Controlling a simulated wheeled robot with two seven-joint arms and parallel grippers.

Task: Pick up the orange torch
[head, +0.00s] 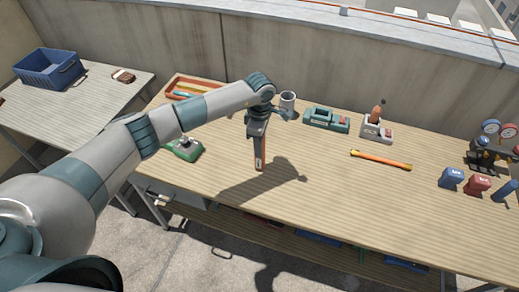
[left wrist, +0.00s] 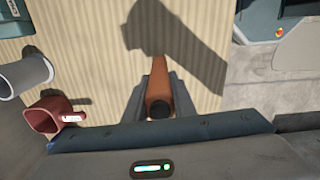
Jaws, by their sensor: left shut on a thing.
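My left gripper (head: 260,160) points down over the middle of the wooden workbench. It is shut on the orange torch, whose orange side shows as a narrow strip between the fingers in the head view. In the left wrist view the torch (left wrist: 158,80) is an orange-brown cylinder with a dark round end, between the grey fingers (left wrist: 158,100). The fingers hide part of it. A shadow lies on the bench apart from the gripper, so the torch appears to be above the surface. My right gripper is not in view.
A grey cup (head: 288,100) stands behind the gripper. A green device (head: 183,150) lies to the left. A teal tray (head: 326,120), a grey holder (head: 378,134) and a yellow-orange bar (head: 380,160) lie to the right. The bench front is clear.

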